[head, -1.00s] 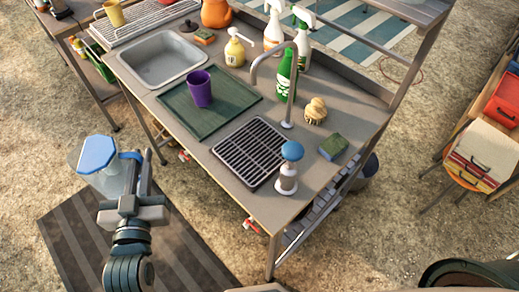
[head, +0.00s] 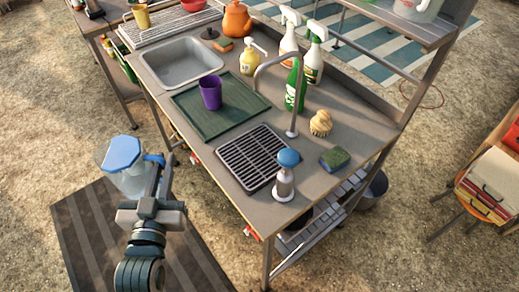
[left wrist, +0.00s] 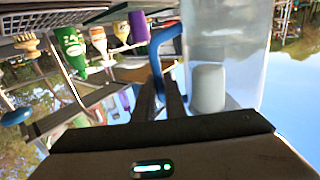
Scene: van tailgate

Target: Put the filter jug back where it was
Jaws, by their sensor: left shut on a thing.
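The filter jug (head: 124,160) is clear with a blue lid and a blue handle. My left gripper (head: 160,168) is shut on its handle and holds it off the counter, in front of the sink counter's left front side, above the ground and striped mat. In the left wrist view the jug (left wrist: 226,60) shows its clear body with a pale filter inside, and its blue handle (left wrist: 160,45) lies at the fingers (left wrist: 165,95). The jug appears upright in the head view. My right gripper is not in view.
The counter (head: 240,205) holds a sink (head: 183,62), a green tray (head: 245,112) with a purple cup (head: 210,92), a black grate (head: 253,158), a faucet (head: 292,95), bottles, a blue-topped dispenser (head: 285,178) and a sponge (head: 335,158). An upper shelf (head: 405,25) stands at the back right.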

